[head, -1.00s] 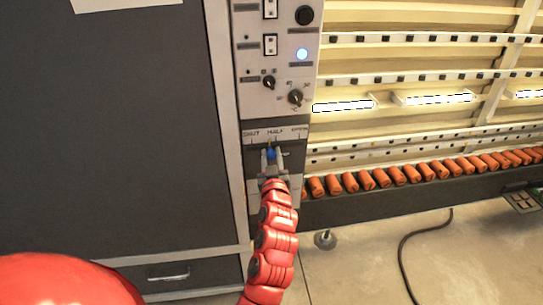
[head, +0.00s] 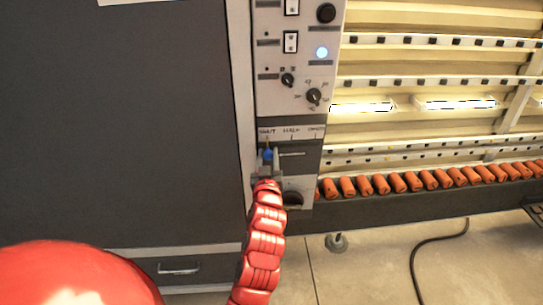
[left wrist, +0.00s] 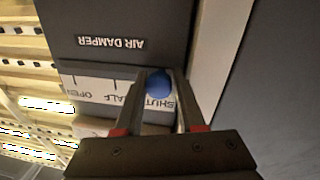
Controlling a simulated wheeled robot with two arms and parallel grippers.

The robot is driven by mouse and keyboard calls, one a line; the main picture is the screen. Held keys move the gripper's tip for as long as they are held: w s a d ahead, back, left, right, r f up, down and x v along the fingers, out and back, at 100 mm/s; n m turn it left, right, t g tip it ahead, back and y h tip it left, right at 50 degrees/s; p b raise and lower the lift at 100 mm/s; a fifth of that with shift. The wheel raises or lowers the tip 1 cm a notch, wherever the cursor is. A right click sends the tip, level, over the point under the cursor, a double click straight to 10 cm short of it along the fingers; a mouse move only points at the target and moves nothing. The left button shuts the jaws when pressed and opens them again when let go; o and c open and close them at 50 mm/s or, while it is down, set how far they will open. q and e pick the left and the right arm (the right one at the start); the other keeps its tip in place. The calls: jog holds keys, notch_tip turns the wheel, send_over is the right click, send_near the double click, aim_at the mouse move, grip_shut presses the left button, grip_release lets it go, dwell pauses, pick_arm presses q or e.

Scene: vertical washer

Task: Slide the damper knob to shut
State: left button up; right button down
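The blue damper knob (head: 267,155) sits under the SHUT mark at the left end of the scale strip (head: 291,133) on the control column. In the left wrist view the knob (left wrist: 159,84) is beside the SHUT lettering, with the picture turned over. My left gripper (head: 267,165) reaches up from below. In the wrist view its two fingers (left wrist: 160,90) lie on either side of the knob, closed on it. The slot (head: 292,154) shows as a light line to the right of the knob. My right gripper is not in view.
A large dark cabinet panel (head: 170,120) stands on the left. The washer's orange rollers (head: 400,181) run to the right. A black cable (head: 430,243) lies on the floor.

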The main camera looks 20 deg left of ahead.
pick_arm(q)
jog(key=o, duration=0.4)
jog(key=shift+s+a, duration=0.1)
jog(key=shift+a, duration=0.05)
dwell(0.4)
